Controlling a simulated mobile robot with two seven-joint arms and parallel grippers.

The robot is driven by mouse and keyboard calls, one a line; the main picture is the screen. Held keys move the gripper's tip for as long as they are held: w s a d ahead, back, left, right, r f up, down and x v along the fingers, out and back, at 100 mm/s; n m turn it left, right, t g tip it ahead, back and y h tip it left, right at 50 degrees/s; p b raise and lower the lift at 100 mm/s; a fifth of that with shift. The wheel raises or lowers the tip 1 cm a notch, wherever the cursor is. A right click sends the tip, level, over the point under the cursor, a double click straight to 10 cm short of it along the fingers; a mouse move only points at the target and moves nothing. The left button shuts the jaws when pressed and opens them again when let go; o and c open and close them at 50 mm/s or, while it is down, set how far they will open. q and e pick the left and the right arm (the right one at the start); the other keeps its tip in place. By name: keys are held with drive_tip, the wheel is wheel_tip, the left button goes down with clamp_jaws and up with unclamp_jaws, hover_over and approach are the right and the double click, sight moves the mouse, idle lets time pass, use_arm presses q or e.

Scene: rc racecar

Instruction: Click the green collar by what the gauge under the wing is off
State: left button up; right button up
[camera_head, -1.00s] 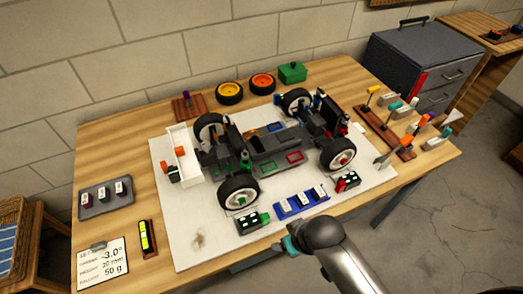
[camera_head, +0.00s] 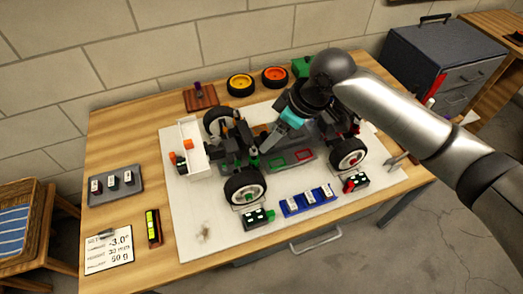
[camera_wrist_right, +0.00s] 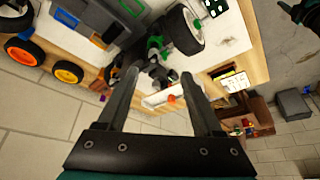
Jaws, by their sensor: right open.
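The green collar (camera_head: 254,161) is on an upright dark shock at the car's (camera_head: 232,152) left end. A green part on that shock also shows in the right wrist view (camera_wrist_right: 155,43). The white wing (camera_head: 192,130) stands left of the car, with orange and dark pieces beside it. I cannot make out a gauge reading there. My right gripper (camera_head: 268,148) reaches over the car, just above and right of the collar. In the wrist view it is open and empty (camera_wrist_right: 158,72), with the shock and wing beyond its fingertips. My left gripper is out of view.
A card (camera_head: 108,249) reads -3.0° on its top line.

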sight(257, 155)
drive_tip(key=b+x, duration=0.1)
drive_tip(key=x, duration=0.3)
drive_tip(key=b+x, duration=0.1)
drive_tip(key=x, duration=0.3)
drive_tip(key=d+b+x, duration=0.1)
drive_tip(key=x, duration=0.4)
drive_tip(key=shift+w+f, duration=0.1)
drive_tip(key=shift+w, duration=0.25)
drive_tip(key=shift+d, duration=0.1)
drive_tip(key=shift+c, duration=0.4)
clamp_jaws()
